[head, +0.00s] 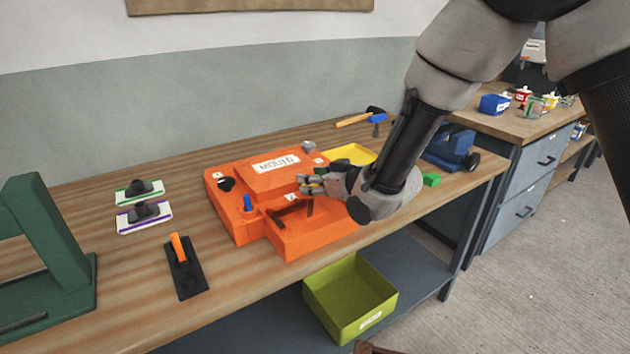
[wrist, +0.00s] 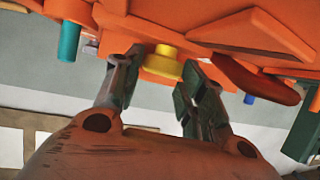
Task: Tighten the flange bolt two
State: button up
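The orange mould (head: 275,180) with a "MOULD" label sits on the wooden bench. A small label that looks like "2" (head: 291,197) is on its flange near my gripper (head: 308,185). In the wrist view a yellow bolt head (wrist: 163,62) stands out from the orange flange, between the two fingertips of my gripper (wrist: 163,72). The fingers are apart, one on each side of it, with visible gaps. In the head view my gripper covers this spot and the yellow head is not clear. A teal bolt (wrist: 69,42) and a blue one (wrist: 249,99) also show in the wrist view.
A blue bolt (head: 248,203) and black knob (head: 227,184) stand on the mould's left side. A yellow tray (head: 350,154) lies behind, a green block (head: 431,179) to the right. A trowel (head: 184,270) lies at left. A green bin (head: 350,295) is below.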

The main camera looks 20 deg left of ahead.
jog(key=c, duration=0.3)
jog(key=shift+s+a+m+t, duration=0.1)
jog(key=shift+a+m+t, duration=0.05)
jog(key=shift+m+t, duration=0.25)
jog(key=shift+m+t+h, duration=0.4)
jog(key=o, duration=1)
jog(key=v, duration=1.2)
jog(key=shift+r, duration=0.15)
